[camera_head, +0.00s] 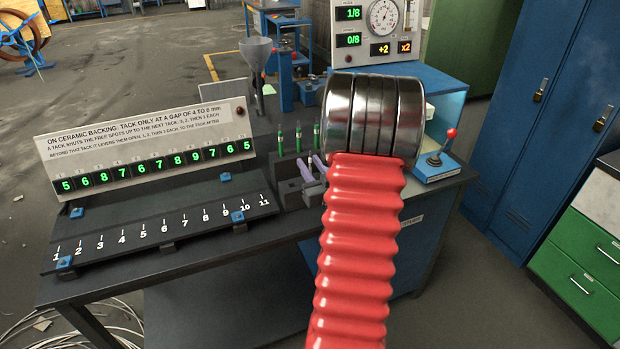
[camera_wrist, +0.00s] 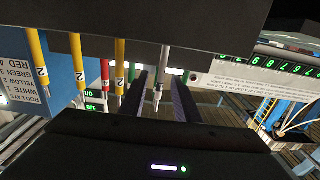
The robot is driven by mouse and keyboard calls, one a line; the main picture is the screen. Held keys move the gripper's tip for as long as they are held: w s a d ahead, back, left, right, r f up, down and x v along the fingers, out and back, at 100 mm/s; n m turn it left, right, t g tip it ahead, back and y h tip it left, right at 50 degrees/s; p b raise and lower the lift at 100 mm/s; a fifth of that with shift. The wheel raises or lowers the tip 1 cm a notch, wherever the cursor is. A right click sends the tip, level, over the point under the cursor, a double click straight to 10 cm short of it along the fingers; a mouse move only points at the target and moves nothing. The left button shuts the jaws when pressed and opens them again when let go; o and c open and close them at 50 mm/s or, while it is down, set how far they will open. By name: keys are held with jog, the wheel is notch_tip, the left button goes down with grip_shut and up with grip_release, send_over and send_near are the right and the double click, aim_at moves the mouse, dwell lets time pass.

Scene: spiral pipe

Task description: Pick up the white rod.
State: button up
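In the wrist view, which looks upside down, a white rod (camera_wrist: 162,66) stands in a dark rack (camera_wrist: 215,22). My gripper (camera_wrist: 159,77) is open, with its two dark fingers on either side of the white rod. A gap shows between the rod and each finger. In the head view the rack (camera_head: 289,192) is right of the panel, with two purple strips beside it that look like my fingers.
Yellow rods (camera_wrist: 38,62), a red rod (camera_wrist: 105,74) and a green rod (camera_wrist: 131,72) stand close beside the white one. Green rods (camera_head: 298,138) show in the head view. A numbered panel (camera_head: 150,160), a funnel (camera_head: 256,52) and a red-knobbed lever (camera_head: 447,140) are nearby.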

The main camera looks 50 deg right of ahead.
jog(key=x, duration=0.4)
jog(key=shift+w+r, duration=0.15)
dwell(0.4)
grip_shut()
dwell(0.4)
